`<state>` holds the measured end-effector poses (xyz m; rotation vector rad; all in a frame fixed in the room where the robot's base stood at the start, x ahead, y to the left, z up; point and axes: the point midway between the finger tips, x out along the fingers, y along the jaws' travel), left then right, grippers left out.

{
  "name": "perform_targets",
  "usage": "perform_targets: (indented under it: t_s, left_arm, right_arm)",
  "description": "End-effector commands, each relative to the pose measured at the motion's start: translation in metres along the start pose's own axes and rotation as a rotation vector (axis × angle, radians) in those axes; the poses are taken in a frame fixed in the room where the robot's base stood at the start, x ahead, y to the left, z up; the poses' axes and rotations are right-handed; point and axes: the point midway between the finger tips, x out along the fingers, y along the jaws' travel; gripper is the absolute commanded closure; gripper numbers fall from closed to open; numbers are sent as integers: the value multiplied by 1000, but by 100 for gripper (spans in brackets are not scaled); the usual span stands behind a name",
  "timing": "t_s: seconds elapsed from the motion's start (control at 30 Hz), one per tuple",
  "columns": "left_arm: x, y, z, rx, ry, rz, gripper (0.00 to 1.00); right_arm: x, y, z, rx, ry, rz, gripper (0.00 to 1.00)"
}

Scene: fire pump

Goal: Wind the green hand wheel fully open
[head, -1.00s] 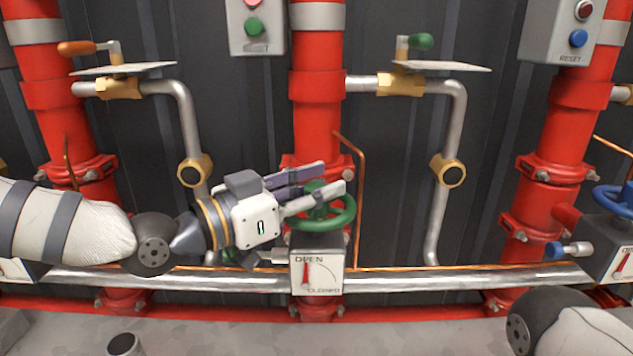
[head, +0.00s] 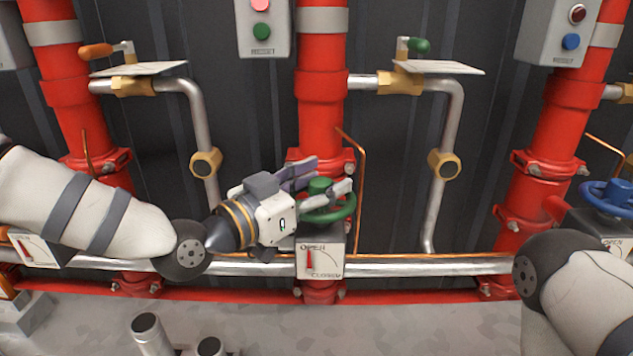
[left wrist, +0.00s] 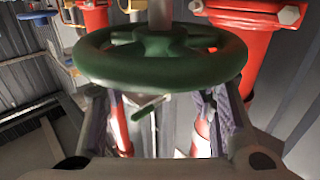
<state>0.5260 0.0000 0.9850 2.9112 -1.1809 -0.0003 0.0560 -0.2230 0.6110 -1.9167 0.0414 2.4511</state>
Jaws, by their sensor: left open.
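The green hand wheel (head: 328,207) sits on the middle red pipe, above a gauge plate (head: 320,262) marked OPEN and CLOSED. The red needle points up near OPEN. My left gripper (head: 331,176) is open at the wheel, coming in from the left, its fingers reaching over the rim and partly hiding it. In the left wrist view the wheel (left wrist: 160,70) fills the upper middle, and the open fingers (left wrist: 163,100) stand to either side of its near rim. I cannot tell whether they touch it. My right arm shows at lower right, but its gripper is out of view.
A blue hand wheel (head: 607,195) is on the right pipe. A thin copper tube (head: 361,200) runs just right of the green wheel. A silver horizontal pipe (head: 430,265) crosses below. A button box (head: 264,28) hangs above left, with valves with orange (head: 96,50) and green handles (head: 418,45).

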Motion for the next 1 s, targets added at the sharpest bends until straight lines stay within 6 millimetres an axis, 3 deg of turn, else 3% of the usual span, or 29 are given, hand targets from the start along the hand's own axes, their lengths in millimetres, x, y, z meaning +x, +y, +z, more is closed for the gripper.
perform_targets:
  t_s: [0.13,0.3,0.5,0.63,0.9,0.97,1.0]
  left_arm:
    - [-22,-1,0,-2,0,-2,50]
    - [-69,-1,-1,-3,1,-4,50]
    - [-109,-1,-1,0,1,-2,50]
    - [-119,0,0,0,1,0,50]
    - [-120,1,2,-3,-4,0,50]
    - [-120,3,15,-29,-40,1,50]
    - [-122,7,33,-66,-91,1,50]
  right_arm:
    - [0,0,0,0,0,0,12]
    - [0,0,0,0,0,0,12]
    - [0,0,0,0,0,0,12]
    - [0,0,0,0,0,0,12]
    - [0,0,0,0,0,0,12]
    - [0,0,0,0,1,0,12]
    - [-1,0,0,0,2,0,12]
